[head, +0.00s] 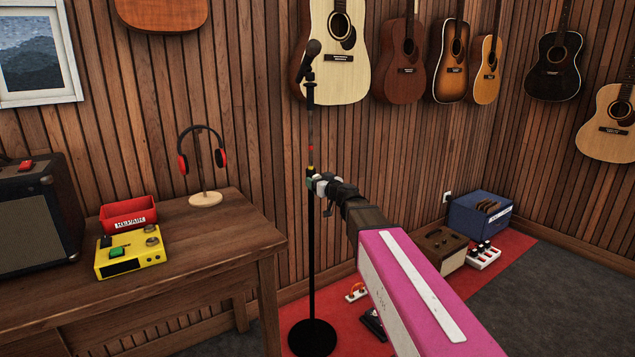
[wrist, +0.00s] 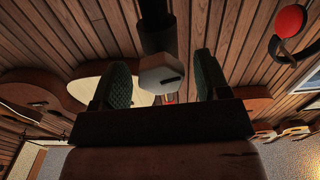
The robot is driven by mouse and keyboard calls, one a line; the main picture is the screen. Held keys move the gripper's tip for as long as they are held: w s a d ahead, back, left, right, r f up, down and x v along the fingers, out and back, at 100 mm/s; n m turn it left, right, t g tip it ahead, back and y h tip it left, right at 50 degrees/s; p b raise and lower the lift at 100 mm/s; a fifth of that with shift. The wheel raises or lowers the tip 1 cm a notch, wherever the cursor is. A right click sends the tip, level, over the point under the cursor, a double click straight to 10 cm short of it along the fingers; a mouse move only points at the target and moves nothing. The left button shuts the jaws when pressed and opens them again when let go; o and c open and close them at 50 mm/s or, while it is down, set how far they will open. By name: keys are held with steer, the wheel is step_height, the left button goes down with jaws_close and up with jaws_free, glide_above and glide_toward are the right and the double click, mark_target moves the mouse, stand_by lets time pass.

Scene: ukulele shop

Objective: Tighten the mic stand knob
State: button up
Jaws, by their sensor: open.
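The mic stand (head: 311,250) stands upright on a round black base (head: 312,338), with a black microphone (head: 310,50) at its top. My gripper (head: 318,182) is at the middle of the pole, where the knob is largely hidden or too small to make out in the head view. In the wrist view the knob (wrist: 160,76) is a pale grey, faceted piece beside the black pole (wrist: 157,25). It sits between the two green-padded fingers of my gripper (wrist: 161,62), which is open with a visible gap on each side of the knob.
A wooden table (head: 230,232) stands left of the stand, holding headphones (head: 201,155), a red repair bin (head: 128,213), a yellow box (head: 128,252) and an amplifier (head: 38,212). Guitars (head: 408,55) hang on the wall behind. Pedals (head: 373,322) lie on the red floor mat.

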steer(key=shift+w+a, duration=0.15)
steer(key=c, duration=0.9)
steer(key=shift+m, duration=0.4)
steer(key=m, duration=1.4)
steer(key=shift+m, duration=0.4)
steer(key=m, duration=0.4)
steer(key=shift+m, duration=0.3)
